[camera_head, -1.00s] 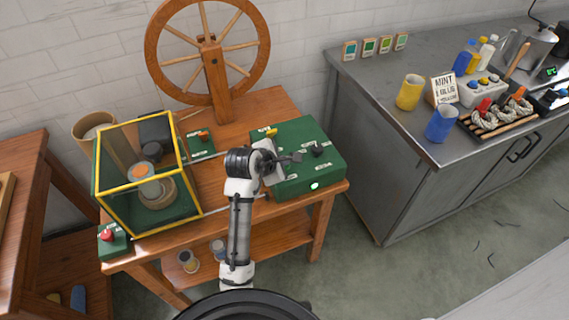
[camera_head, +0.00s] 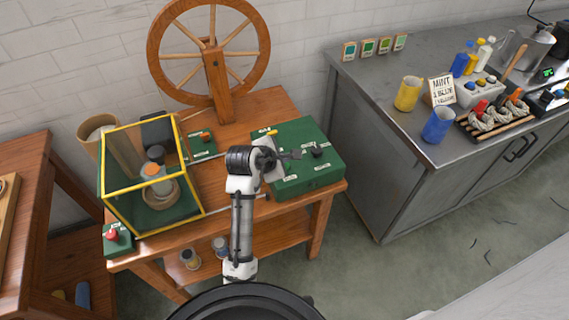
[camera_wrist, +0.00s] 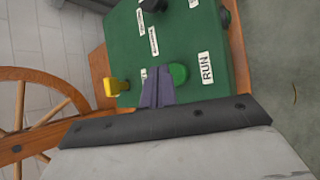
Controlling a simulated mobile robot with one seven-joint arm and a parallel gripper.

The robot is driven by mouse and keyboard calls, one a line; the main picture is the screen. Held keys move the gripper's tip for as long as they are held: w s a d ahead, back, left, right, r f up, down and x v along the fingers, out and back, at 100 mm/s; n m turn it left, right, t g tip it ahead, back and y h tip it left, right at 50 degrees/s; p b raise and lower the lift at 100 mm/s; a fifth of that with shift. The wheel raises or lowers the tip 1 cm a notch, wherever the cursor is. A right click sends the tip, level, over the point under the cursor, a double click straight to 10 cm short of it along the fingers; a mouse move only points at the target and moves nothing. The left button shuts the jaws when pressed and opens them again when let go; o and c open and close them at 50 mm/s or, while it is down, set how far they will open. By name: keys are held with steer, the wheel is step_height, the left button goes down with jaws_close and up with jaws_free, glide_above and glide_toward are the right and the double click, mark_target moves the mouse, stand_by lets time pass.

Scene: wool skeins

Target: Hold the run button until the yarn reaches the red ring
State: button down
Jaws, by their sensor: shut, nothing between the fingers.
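The green control box (camera_head: 318,174) sits on the right of the wooden table. In the wrist view its round green button (camera_wrist: 178,73) is beside the RUN label (camera_wrist: 206,68). My gripper (camera_wrist: 157,88) is shut and empty, its tips over the box just left of the green button; I cannot tell whether they touch it. In the head view my gripper (camera_head: 292,155) is above the box top. A yellow-framed clear case (camera_head: 172,231) at the table's left holds an orange-topped spool (camera_head: 152,170). I cannot make out the yarn or a red ring.
A spinning wheel (camera_head: 214,60) rises behind. A red button (camera_head: 112,234) is on a small green box at the table's front left. A grey counter (camera_head: 385,118) stands right.

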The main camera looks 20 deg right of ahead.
steer(key=shift+r, duration=0.1)
step_height(320, 180, up, 3)
steer(key=p, duration=0.3)
steer(key=shift+r+p, duration=0.6)
steer(key=shift+r, duration=0.35)
